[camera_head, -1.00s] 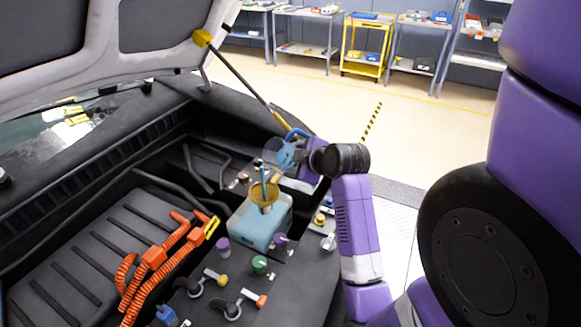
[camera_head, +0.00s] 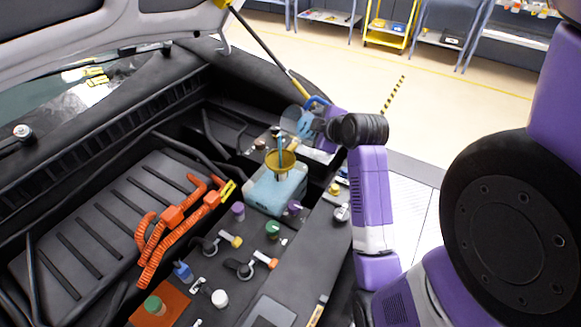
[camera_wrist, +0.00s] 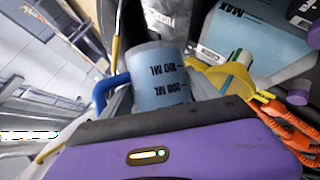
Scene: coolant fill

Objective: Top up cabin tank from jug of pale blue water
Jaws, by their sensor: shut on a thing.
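The jug (camera_head: 297,121) is clear with a blue handle and is tilted over the yellow funnel (camera_head: 281,162) in the head view. A pale blue stream (camera_head: 281,147) runs down from it into the funnel. The funnel stands in the pale blue tank (camera_head: 268,196). My gripper (camera_head: 316,118) is shut on the jug by its handle side; its fingertips are mostly hidden. In the wrist view the jug (camera_wrist: 165,80) shows its ML marks and pale blue water, with the funnel (camera_wrist: 224,76) and the tank with its MAX mark (camera_wrist: 250,38) beside it. The tank's exact level is unclear.
Orange cables (camera_head: 172,217) lie left of the tank. Purple and green caps (camera_head: 273,229) and valve handles stand close in front of it. A green-topped item (camera_head: 153,303) sits on an orange patch. The hood strut (camera_head: 265,50) rises behind the jug. Shelves stand far back.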

